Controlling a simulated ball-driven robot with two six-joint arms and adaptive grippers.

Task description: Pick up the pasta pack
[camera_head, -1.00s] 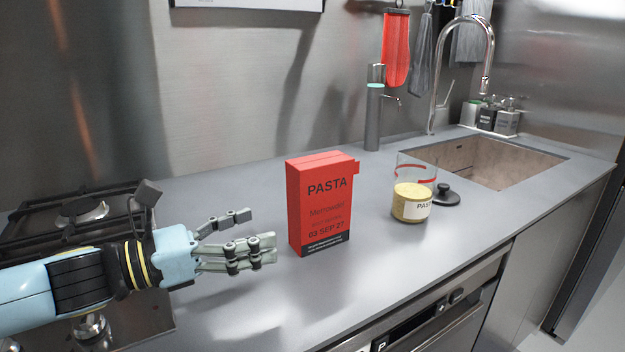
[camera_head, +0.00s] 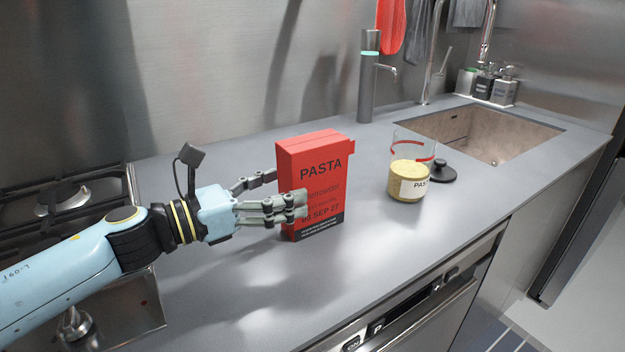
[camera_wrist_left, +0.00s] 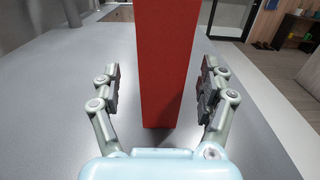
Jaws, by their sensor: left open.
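The red pasta pack (camera_head: 312,165) stands upright on the grey counter, with a dark band along its bottom and a small tab at its top right. My left gripper (camera_head: 290,193) is at the pack's left side, with its near fingers in front of the pack's printed face and another finger at its far side. In the left wrist view the pack (camera_wrist_left: 167,65) stands between the two open fingers (camera_wrist_left: 160,90), with a visible gap on each side. The pack's top is cut off there. My right gripper is not in view.
A glass jar (camera_head: 408,180) with yellow contents stands right of the pack, with a black lid (camera_head: 441,172) beside it. A sink (camera_head: 475,135) is at the back right, a hob (camera_head: 60,205) at the left. The counter in front is clear.

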